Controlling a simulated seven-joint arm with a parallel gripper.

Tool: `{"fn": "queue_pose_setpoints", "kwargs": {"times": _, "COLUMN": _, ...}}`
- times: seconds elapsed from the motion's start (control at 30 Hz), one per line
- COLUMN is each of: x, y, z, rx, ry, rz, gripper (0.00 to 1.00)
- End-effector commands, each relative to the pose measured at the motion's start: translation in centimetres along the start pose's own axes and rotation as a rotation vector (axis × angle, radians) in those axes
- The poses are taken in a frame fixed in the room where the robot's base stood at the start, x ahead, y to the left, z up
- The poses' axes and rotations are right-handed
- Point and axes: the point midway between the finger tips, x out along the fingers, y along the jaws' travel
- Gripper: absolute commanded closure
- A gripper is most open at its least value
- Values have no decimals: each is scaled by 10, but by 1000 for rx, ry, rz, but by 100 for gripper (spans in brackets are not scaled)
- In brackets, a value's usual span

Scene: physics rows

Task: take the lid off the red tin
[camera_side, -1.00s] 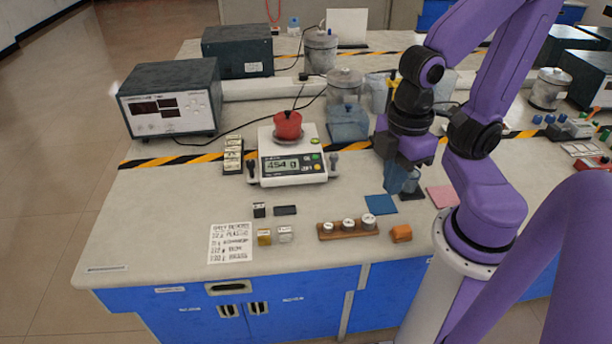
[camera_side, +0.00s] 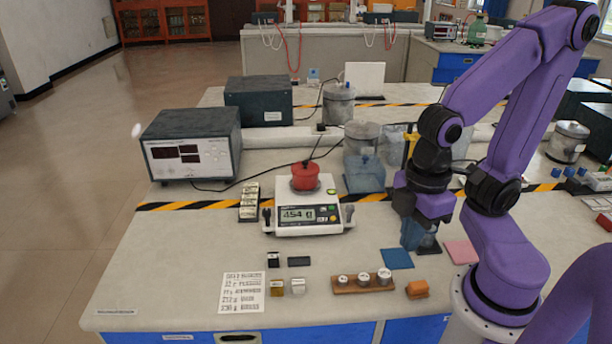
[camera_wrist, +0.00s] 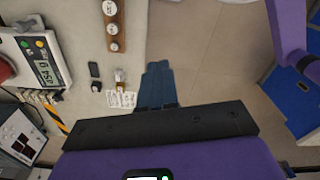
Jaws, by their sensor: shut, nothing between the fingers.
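The red tin (camera_side: 305,179) stands upright on the pan of a white scale (camera_side: 310,222) in the side view. Its red lid (camera_side: 305,168) has a small dark knob and sits on top. In the wrist view only a sliver of the red tin (camera_wrist: 5,70) shows at the left edge. My gripper (camera_side: 422,246) points down, well to the right of the scale and nearer the camera, apart from the tin. Its blue fingers also show in the wrist view (camera_wrist: 157,85), shut with nothing between them.
A blue pad (camera_side: 397,259) and a pink pad (camera_side: 461,252) lie by my gripper. A wooden weight holder (camera_side: 362,284) and an orange block (camera_side: 417,289) are in front. A blue clear container (camera_side: 364,174) and a grey jar stand right of the tin. A dark cable passes behind it.

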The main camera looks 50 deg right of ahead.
Motion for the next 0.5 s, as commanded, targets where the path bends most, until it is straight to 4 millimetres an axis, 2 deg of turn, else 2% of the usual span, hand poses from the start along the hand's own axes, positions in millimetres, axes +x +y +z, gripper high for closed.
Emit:
{"fn": "queue_pose_setpoints", "kwargs": {"times": 0.37, "x": 0, "y": 0, "z": 0, "rx": 0, "ry": 0, "rz": 0, "gripper": 100}}
{"fn": "queue_pose_setpoints", "kwargs": {"times": 0.47, "x": 0, "y": 0, "z": 0, "rx": 0, "ry": 0, "rz": 0, "gripper": 71}}
{"fn": "queue_pose_setpoints", "kwargs": {"times": 0.5, "x": 0, "y": 0, "z": 0, "rx": 0, "ry": 0, "rz": 0, "gripper": 58}}
